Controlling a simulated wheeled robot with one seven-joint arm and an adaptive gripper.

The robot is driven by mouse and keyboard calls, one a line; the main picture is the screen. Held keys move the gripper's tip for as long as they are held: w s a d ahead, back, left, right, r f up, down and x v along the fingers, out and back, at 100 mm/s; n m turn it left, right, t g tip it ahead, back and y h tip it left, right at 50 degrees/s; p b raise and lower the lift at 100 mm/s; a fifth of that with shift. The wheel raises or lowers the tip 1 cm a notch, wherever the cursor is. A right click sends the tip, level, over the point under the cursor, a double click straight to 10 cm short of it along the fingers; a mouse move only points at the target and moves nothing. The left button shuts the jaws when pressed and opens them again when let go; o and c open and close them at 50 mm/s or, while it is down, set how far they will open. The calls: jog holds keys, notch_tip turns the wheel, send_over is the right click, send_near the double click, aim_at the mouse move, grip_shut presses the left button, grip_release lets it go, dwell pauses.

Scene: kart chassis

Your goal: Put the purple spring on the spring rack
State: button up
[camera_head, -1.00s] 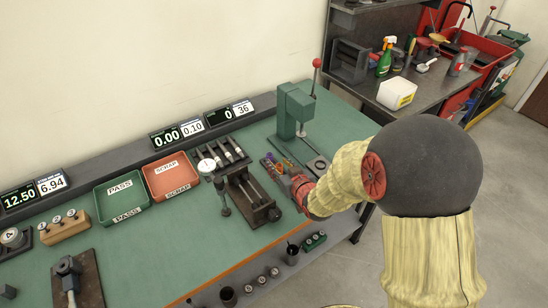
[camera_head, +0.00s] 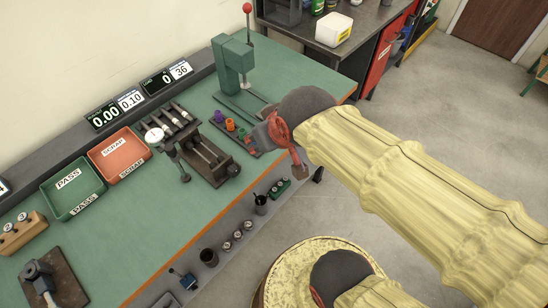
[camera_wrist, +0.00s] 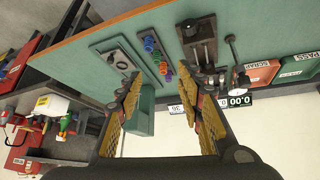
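The purple spring (camera_head: 218,116) is at the far end of a small dark rack (camera_head: 246,151), in line with an orange spring (camera_head: 230,124) and other coloured springs. In the wrist view the purple spring (camera_wrist: 168,76) is at one end of the row on the spring rack (camera_wrist: 139,47). I cannot tell whether it sits on a peg. My gripper (camera_wrist: 160,103) is open, with nothing between its fingers. In the head view my gripper (camera_head: 297,168) is near the bench's front edge, apart from the springs and partly hidden by my arm.
A green press (camera_head: 232,68) stands behind the rack. A dark vise-like fixture (camera_head: 208,157) is to its left. The red SCRAP tray (camera_head: 120,157) and green PASS tray (camera_head: 73,190) are farther left. Free floor lies right of the bench.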

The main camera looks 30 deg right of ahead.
jog(key=s+a+r+g, duration=0.1)
jog(key=s, duration=0.6)
jog(key=shift+a, duration=0.2)
dwell(0.8)
